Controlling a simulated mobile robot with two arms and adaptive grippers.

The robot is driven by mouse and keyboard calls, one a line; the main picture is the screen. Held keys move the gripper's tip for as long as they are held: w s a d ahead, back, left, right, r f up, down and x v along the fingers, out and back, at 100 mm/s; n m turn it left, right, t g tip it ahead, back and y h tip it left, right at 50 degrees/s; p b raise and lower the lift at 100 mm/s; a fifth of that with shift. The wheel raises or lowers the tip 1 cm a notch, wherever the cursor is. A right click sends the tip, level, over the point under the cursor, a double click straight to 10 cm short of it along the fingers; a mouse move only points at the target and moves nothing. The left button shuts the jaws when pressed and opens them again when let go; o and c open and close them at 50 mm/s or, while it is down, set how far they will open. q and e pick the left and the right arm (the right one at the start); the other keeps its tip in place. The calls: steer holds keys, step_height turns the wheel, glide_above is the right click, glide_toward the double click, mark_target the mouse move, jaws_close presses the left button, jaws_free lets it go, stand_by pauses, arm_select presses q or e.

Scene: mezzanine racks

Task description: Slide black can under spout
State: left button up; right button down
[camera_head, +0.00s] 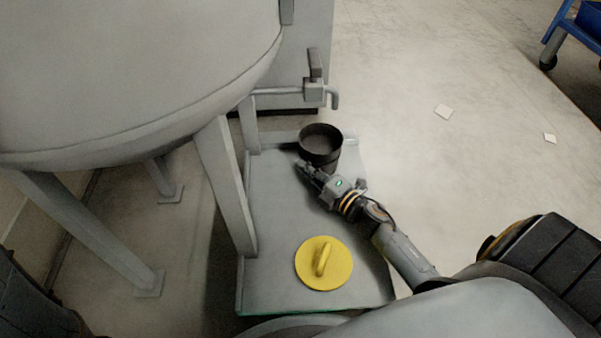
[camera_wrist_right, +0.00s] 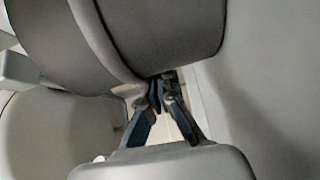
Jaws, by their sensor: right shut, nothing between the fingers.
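The black can (camera_head: 321,148) stands upright and open-topped at the far end of a grey tray (camera_head: 275,205). The spout (camera_head: 335,98) bends down from a valve on the grey tank (camera_head: 140,70), above and slightly right of the can in the head view. My right gripper (camera_head: 304,168) is shut and empty at the near left side of the can, low down. In the right wrist view the can (camera_wrist_right: 160,40) fills the top, close in front of the shut fingertips (camera_wrist_right: 163,85); I cannot tell whether they touch it. My left gripper is not in view.
A yellow round lid with a handle (camera_head: 322,270) lies on the near part of the tray. Tank legs (camera_head: 224,180) stand at the tray's left. Open floor lies to the right, with a blue cart (camera_head: 566,35) at the far right.

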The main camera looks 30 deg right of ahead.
mark_target(322, 167)
steer(key=d, duration=0.3)
steer(key=shift+s+d, duration=0.15)
steer(key=shift+d, duration=0.15)
stand_by(0.3)
